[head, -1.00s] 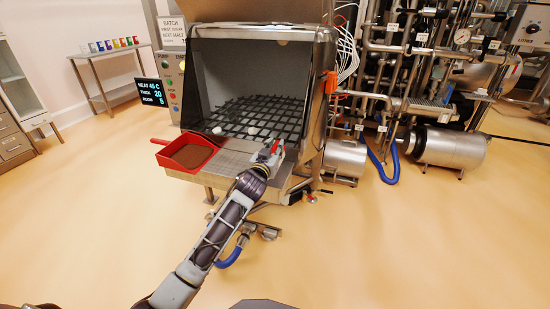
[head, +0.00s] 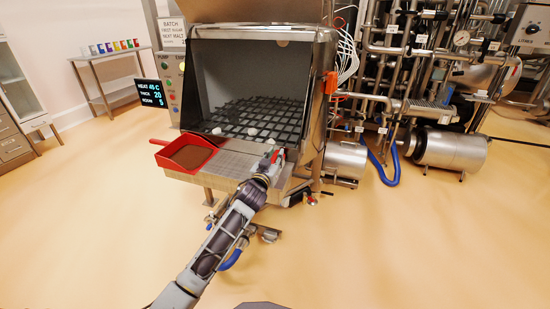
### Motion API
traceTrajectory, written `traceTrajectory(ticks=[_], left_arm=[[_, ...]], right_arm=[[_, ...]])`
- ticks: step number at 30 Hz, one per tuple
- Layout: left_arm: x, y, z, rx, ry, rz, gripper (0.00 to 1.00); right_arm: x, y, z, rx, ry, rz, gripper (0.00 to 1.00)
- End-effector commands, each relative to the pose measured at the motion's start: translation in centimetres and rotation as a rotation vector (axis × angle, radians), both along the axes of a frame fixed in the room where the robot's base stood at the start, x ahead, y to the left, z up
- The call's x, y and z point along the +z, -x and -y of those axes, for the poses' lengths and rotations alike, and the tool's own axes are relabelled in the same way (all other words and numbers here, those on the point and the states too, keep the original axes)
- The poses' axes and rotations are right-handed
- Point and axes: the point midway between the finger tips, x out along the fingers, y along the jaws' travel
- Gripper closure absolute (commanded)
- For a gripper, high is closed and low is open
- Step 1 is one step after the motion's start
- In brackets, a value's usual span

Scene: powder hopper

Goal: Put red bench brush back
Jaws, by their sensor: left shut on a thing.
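My left gripper (head: 272,160) is over the right part of the steel shelf (head: 228,167) at the front of the hopper (head: 262,70). It is shut on a small red thing, which looks like the red bench brush (head: 276,156). The gripper and arm hide most of the brush, and its bristles cannot be made out. Whether the brush touches the shelf is not clear. My right gripper is not in view.
A red pan (head: 163,161) of brown powder sits on the shelf's left end. White lumps (head: 252,131) lie on the dark grate (head: 262,115). An orange part (head: 330,82) is on the hopper's right side. Pipework (head: 400,90) stands at right; the front floor is open.

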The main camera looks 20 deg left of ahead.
Motion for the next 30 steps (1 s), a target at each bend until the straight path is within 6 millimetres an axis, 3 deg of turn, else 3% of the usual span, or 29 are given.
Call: traceTrajectory(ticks=[6, 19, 30], left_arm=[[0.0, 0.0, 0.0, 0.000, 0.000, 0.000, 0.56], [0.4, 0.0, 0.0, 0.000, -0.001, 0.001, 0.56], [0.2, 2.2, -0.1, 0.000, 0.000, -0.001, 0.56]], right_arm=[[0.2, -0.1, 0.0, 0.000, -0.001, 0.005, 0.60], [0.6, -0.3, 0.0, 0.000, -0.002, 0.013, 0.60], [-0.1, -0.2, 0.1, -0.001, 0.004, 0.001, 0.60]])
